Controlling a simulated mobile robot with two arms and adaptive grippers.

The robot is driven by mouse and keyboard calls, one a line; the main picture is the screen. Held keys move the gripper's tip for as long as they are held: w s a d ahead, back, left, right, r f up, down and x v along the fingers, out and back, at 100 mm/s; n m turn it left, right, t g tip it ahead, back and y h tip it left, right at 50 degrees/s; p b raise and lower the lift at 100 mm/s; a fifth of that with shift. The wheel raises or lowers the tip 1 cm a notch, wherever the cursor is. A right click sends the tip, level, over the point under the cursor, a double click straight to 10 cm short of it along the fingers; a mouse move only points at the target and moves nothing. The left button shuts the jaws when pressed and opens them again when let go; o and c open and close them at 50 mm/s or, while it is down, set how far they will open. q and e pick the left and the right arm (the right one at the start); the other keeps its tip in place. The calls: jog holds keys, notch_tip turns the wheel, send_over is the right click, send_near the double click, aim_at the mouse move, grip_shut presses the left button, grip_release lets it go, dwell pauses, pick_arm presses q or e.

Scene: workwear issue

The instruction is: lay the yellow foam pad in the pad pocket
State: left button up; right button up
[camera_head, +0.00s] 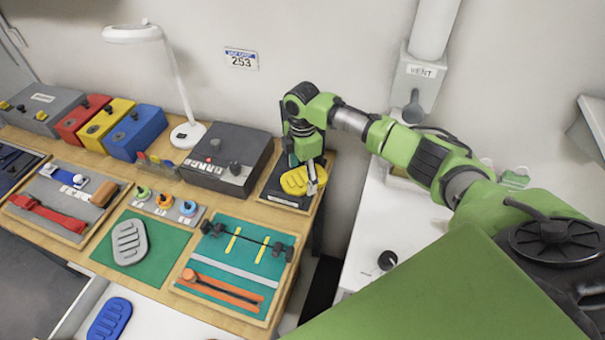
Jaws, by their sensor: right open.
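The yellow foam pad (295,181), ribbed and oval, lies over a dark shallow tray (285,201) at the right end of the wooden table. I cannot tell whether it rests flat inside the tray. My right gripper (315,184) is open, pointing down at the pad's right edge; whether it touches the pad is unclear. Its wrist partly hides the back of the tray. No pocket is labelled as the pad pocket, and I cannot tell if this tray is it. My left gripper is not in view.
A dark grey box (228,160) with knobs stands left of the tray. A grey pad (130,242) lies on a green mat (165,255), and a blue pad (109,319) lies at the front. A teal board (222,272) and a lamp (188,134) are also on the table.

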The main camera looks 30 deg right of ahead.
aim_at(302, 177)
notch_tip(302, 177, up, 12)
jog(key=p, duration=0.9)
jog(key=shift+f, duration=0.1)
